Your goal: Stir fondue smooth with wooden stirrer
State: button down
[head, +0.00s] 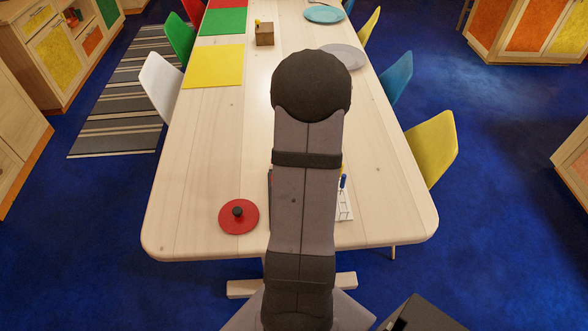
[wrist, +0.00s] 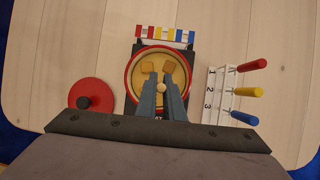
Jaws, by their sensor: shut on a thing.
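The fondue pot (wrist: 131,88) has a red rim and stands on a dark base in the wrist view. Yellow fondue (wrist: 158,58) fills it, and two tan square pieces (wrist: 148,67) show in it near my fingertips. My gripper (wrist: 160,79) is over the pot with its two blue-grey fingers shut on the wooden stirrer (wrist: 161,87). Only the stirrer's pale round end shows between the fingers; its lower part is hidden, so I cannot tell how deep it reaches. In the head view my arm hides the gripper, stirrer and pot.
A red lid with a black knob (wrist: 90,92) lies left of the pot. A white numbered rack (wrist: 217,93) with red, yellow and blue handled forks stands right. A striped coloured strip (wrist: 165,35) is behind the pot. Farther back are placemats (head: 213,66), plates (head: 343,56) and a wooden box (head: 264,36).

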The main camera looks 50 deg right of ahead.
jog(key=shift+s+a, duration=0.5)
jog(key=shift+s, duration=0.05)
dwell(3.8)
